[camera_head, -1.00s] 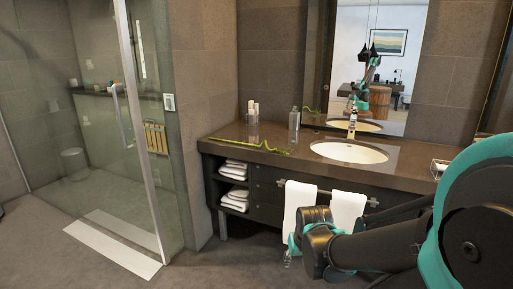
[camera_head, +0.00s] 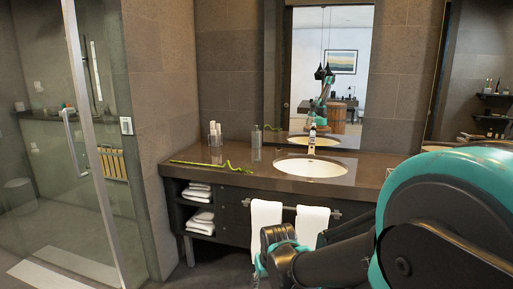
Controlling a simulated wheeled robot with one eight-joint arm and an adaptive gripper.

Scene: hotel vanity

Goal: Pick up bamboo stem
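The green bamboo stem (camera_head: 208,166) lies flat on the dark countertop (camera_head: 345,187), left of the sink, with a curly end towards the basin. My arm comes in from the lower right. My gripper (camera_head: 262,268) shows only in part at the bottom of the view, below the counter and in front of the hanging towels. It is well apart from the stem. Its fingers are too small and cut off to tell whether they are open or shut.
White cups (camera_head: 215,134) and a bottle (camera_head: 256,138) stand behind the stem near the wall. The sink (camera_head: 311,167) and tap (camera_head: 312,138) are to its right. White towels (camera_head: 266,219) hang on the front rail. A glass shower door (camera_head: 85,130) stands at the left.

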